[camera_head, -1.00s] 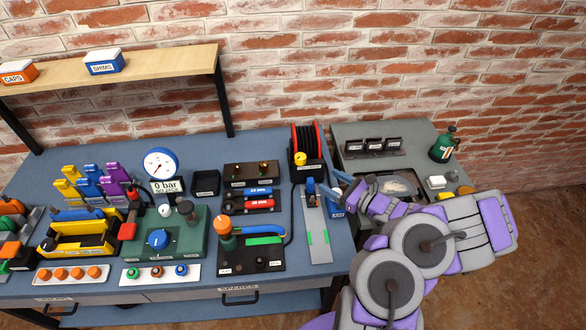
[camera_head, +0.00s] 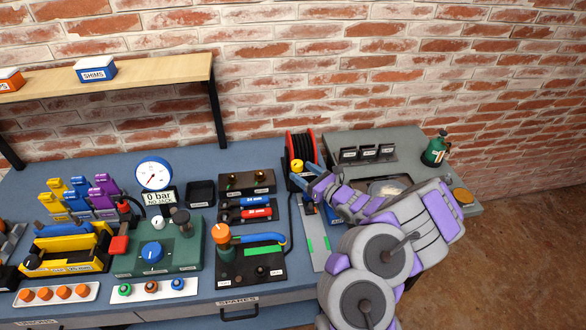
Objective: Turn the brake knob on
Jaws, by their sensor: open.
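A black cable reel (camera_head: 300,147) with red rims stands at the back right of the blue bench. A yellow knob (camera_head: 297,166) is on its front, low down; this looks like the brake knob, but no label is readable. My arm comes in from the lower right and hides part of the bench's right end.
A green pump block (camera_head: 185,255) with a blue knob and a gauge (camera_head: 154,173) reading 0 bar are left. A grey side table (camera_head: 415,150) holds a green bottle (camera_head: 436,150). A shelf (camera_head: 140,80) overhangs the left.

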